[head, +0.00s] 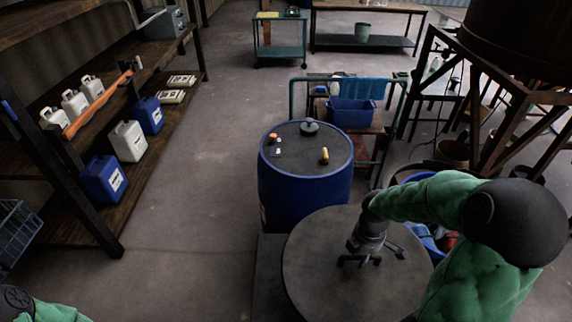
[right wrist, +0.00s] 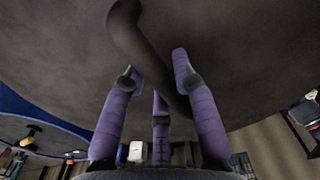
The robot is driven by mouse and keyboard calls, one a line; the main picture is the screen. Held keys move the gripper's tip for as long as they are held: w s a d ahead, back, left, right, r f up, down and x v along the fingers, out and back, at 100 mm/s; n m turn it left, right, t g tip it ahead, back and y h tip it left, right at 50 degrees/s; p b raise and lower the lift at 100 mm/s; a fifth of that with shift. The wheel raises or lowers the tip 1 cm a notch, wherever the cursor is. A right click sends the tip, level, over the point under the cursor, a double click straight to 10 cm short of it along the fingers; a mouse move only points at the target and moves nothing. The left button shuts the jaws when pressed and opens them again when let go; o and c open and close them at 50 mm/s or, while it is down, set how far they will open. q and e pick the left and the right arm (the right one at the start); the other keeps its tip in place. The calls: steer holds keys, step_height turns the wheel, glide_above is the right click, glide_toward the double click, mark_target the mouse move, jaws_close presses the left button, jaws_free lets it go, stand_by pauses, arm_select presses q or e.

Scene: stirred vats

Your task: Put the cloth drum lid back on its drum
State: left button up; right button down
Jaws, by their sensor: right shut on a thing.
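The cloth drum lid (head: 315,262) is a broad dark grey disc in the lower middle of the head view. My right gripper (head: 360,260) is over it and shut on its curved handle (right wrist: 150,50), which shows between the purple fingers in the right wrist view (right wrist: 160,95). I cannot tell whether the lid is lifted clear or touches what is below. The cloth drum (head: 415,178) seems to be the blue container with red and pale cloths (head: 448,241), mostly hidden behind my right arm and the lid. My left gripper is out of the picture.
A closed blue drum (head: 300,190) with small items on its dark top stands just behind the lid. A grey low platform (head: 268,275) lies under the lid's left side. Shelves with jugs (head: 130,141) line the left. A dark frame (head: 490,150) stands at right. Left-centre floor is clear.

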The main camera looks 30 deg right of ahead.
mark_target(314, 249)
step_height(314, 249, up, 8)
steer(key=p, duration=0.6)
steer(key=shift+d+f, duration=0.1)
steer(key=w+a+f+m+b, duration=0.1)
steer(key=w+a+f+m, duration=0.1)
steer(key=w+a, duration=0.1)
steer(key=w+a+f+m+b, duration=0.1)
steer(key=w+a+f, duration=0.1)
steer(key=w+a, duration=0.1)
steer(key=w+a+f+m+b, duration=0.1)
steer(key=w+a+f+m, duration=0.1)
steer(key=w+a, duration=0.1)
steer(key=shift+w+f+m, duration=0.15)
steer(key=shift+w+m, duration=0.15)
steer(key=shift+w, duration=0.3)
steer(key=w+a+f+m+b, duration=0.1)
steer(key=w+a+f+m, duration=0.2)
steer(key=a, duration=0.4)
steer(key=w+a+f+m+b, duration=0.2)
steer(key=w+a+m, duration=0.1)
steer(key=a, duration=0.5)
steer(key=shift+w+f+m, duration=0.3)
steer(key=shift+w+f, duration=0.1)
steer(key=shift+w, duration=0.2)
